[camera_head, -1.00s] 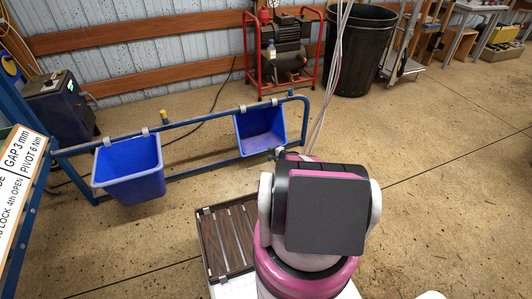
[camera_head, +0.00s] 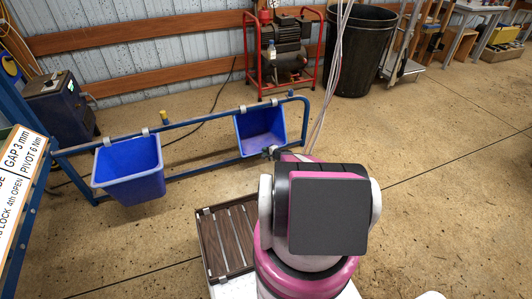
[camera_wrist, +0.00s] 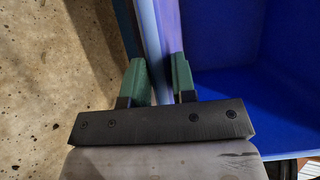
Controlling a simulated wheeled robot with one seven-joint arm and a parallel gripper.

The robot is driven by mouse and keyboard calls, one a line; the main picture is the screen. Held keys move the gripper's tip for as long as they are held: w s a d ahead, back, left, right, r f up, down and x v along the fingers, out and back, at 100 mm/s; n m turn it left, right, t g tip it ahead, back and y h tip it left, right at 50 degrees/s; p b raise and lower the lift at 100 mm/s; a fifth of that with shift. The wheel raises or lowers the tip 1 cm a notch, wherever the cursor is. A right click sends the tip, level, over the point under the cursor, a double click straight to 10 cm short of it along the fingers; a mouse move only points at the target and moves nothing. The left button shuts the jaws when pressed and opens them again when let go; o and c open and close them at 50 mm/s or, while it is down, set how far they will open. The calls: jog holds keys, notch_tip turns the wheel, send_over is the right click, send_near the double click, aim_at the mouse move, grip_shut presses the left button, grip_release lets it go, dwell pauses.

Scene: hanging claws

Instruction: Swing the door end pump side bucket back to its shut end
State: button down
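Two blue buckets hang on a blue rail frame (camera_head: 195,160). The right bucket (camera_head: 261,128), nearer the red-framed compressor, is the one at my gripper; the left bucket (camera_head: 129,170) hangs apart from it. My gripper (camera_head: 269,153) is at the lower right of the right bucket in the head view, mostly hidden behind my own arm. In the wrist view, the green fingertips of my gripper (camera_wrist: 160,79) stand close on both sides of the bucket's edge and look shut on it. The blue inside of this bucket (camera_wrist: 255,60) fills the right of that view.
The compressor (camera_head: 287,45) and a black bin (camera_head: 358,50) stand behind the rail. A white sign board (camera_head: 18,190) is at the left. A brown slatted tray (camera_head: 228,238) lies beside my body. Open floor lies to the right.

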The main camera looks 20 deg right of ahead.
jog(key=s+r+m+g+h, duration=0.15)
jog(key=s+r+g, duration=0.45)
jog(key=s+r, duration=0.7)
jog(key=s+r+g, duration=0.2)
jog(key=s+r, duration=0.1)
jog(key=r, duration=0.4)
jog(key=s+r+m+g, duration=0.1)
jog(key=s+r+g, duration=0.1)
jog(key=r, duration=0.6)
jog(key=shift+s+d+r+g, duration=0.25)
jog(key=shift+s+d+g, duration=0.15)
jog(key=shift+g, duration=0.3)
jog(key=shift+w, duration=0.1)
jog(key=c, duration=1)
grip_release()
jog(key=shift+a, duration=0.1)
jog(key=v, duration=1)
jog(key=shift+r, duration=0.4)
